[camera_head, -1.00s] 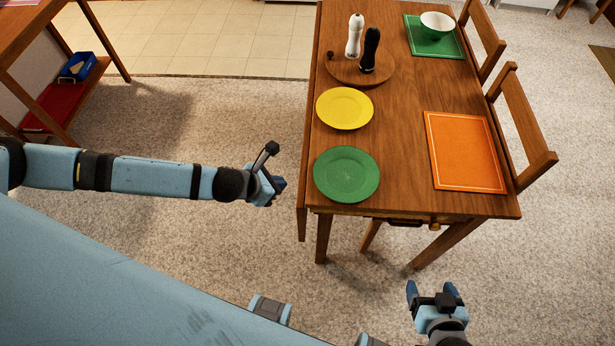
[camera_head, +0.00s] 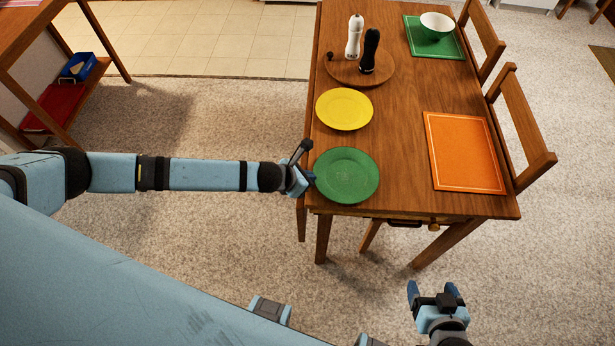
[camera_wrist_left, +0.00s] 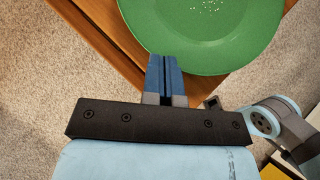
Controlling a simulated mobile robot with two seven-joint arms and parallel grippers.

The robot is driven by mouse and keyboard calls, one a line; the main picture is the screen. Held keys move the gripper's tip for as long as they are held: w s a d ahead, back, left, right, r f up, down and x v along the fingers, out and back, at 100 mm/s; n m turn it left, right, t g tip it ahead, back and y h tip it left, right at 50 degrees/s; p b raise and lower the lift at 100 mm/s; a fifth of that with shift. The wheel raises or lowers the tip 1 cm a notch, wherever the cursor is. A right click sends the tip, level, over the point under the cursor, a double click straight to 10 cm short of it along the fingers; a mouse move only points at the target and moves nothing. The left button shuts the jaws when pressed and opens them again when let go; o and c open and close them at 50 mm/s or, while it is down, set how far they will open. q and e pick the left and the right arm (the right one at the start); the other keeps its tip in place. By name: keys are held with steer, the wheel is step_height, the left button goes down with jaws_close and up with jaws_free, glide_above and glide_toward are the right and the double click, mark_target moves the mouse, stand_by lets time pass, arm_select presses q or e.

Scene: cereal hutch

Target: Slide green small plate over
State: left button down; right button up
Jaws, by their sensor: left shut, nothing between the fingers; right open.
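The green small plate (camera_head: 346,175) lies on the near left corner of the wooden table (camera_head: 400,140). In the left wrist view the plate (camera_wrist_left: 215,30) fills the upper middle. My left gripper (camera_head: 310,179) is shut and empty at the plate's left rim. In the left wrist view its closed blue fingertips (camera_wrist_left: 164,62) reach the plate's near edge; I cannot tell whether they touch it. My right gripper (camera_head: 434,289) is open and empty, in front of the table's near edge.
A yellow plate (camera_head: 344,109) lies just behind the green one. An orange placemat (camera_head: 465,152) lies to the right, with bare wood between. A round wooden board (camera_head: 345,70) carries a white and a black mill. A bowl (camera_head: 437,24) stands on a green placemat (camera_head: 418,47). Chairs stand at right.

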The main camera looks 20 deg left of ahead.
mark_target(355, 154)
arm_select(q)
steer(key=w+d, duration=0.3)
steer(key=w, duration=0.1)
steer(key=w+d, duration=0.3)
steer(key=w, duration=0.1)
steer(key=w+d, duration=0.3)
steer(key=w, duration=0.1)
steer(key=shift+w, duration=0.1)
steer(key=shift+f, duration=0.1)
steer(key=shift+a, duration=0.1)
stand_by(0.5)
